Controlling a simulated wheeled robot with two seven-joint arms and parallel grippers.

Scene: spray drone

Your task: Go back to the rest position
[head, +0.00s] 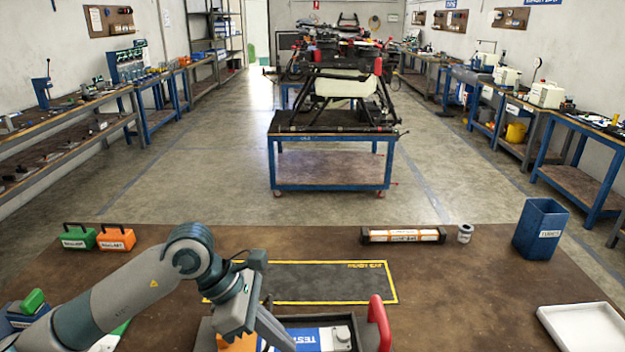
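My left arm comes in from the left and bends down over the front middle of the brown worktable (480,290). Its gripper (272,328) points down at a dark case (357,328) with a blue "TEST" label and a red handle, at the bottom edge. An orange piece (238,343) shows just under the wrist. The arm hides part of the case and the left end of the dark mat (330,282) with a yellow border. I cannot tell whether the fingers are open or touch anything. My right gripper is out of view.
A green box (78,237) and an orange box (116,238) stand at the back left. A long labelled box (403,236), a small roll (464,233) and a blue bin (540,229) stand at the back right. A white tray (583,328) lies front right. The table's right middle is clear.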

